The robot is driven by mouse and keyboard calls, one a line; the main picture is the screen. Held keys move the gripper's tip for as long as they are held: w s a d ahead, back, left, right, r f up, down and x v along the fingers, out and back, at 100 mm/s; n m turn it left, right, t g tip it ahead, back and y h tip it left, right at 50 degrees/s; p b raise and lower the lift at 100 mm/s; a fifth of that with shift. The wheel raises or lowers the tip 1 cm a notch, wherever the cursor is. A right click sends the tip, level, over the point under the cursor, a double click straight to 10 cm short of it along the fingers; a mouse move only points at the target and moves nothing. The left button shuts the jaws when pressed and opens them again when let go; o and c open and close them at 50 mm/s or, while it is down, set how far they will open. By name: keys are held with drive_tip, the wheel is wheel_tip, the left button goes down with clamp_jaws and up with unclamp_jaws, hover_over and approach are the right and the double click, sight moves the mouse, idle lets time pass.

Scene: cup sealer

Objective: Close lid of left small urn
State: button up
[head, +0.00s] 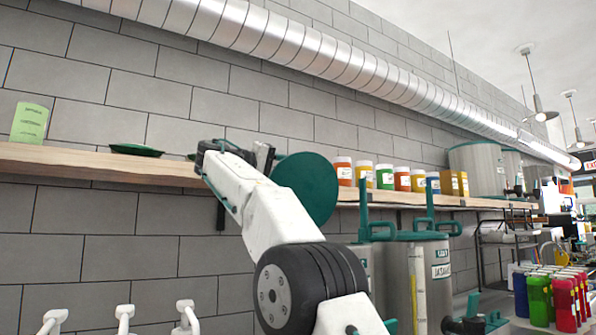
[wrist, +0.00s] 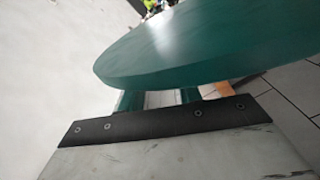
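A round teal lid (head: 308,188) stands raised and tilted on edge, partly behind my arm in the head view. It also fills the upper part of the wrist view (wrist: 210,45), just beyond my gripper's dark mounting plate. The left small urn (head: 377,275) is a metal cylinder, mostly hidden behind my arm; its join with the lid is hidden. My gripper (head: 264,158) is up beside the lid, near its left edge. Its fingertips are hidden, so I cannot tell whether it is open or touching the lid.
A second metal urn (head: 420,290) with teal fittings stands to the right. Behind, a wooden shelf (head: 90,164) holds several colored jars (head: 385,178), a green card (head: 30,122) and a large urn (head: 475,170). Colored bottles (head: 565,300) stand at lower right. White taps (head: 125,318) are at lower left.

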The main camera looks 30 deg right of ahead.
drive_tip(key=shift+d, duration=2)
clamp_jaws()
drive_tip(key=shift+s, duration=0.1)
